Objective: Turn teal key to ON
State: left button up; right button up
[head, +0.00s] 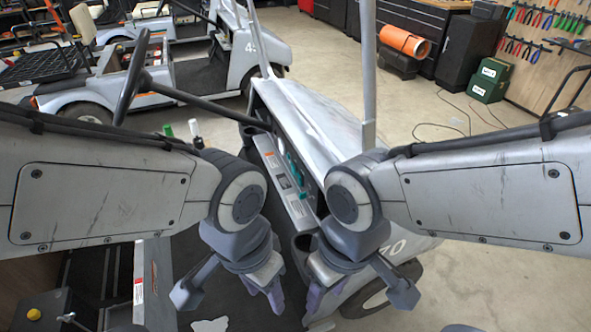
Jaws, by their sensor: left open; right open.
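The cart's dash panel (283,180) runs between my two arms near the middle of the head view. Small teal parts (295,172) show on it, beside labels. I cannot make out which of them is the key or how it is turned. My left gripper (231,294) is open and empty, low and to the left of the panel. My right gripper (359,291) is open and empty, low and to the right of it, in front of the cart's body. Both grippers are apart from the panel. My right wrist stands close to the panel's right edge.
The steering wheel (133,84) and its column reach in from the left above the panel. Pale roof posts (368,65) rise beside the grey cowl (318,118). A second cart (240,55) stands behind. Green boxes (490,80) and cables lie on the floor at the right.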

aim_at(302, 196)
jog(key=u, duration=1.4)
jog(key=i, duration=0.85)
jog(key=z, duration=0.85)
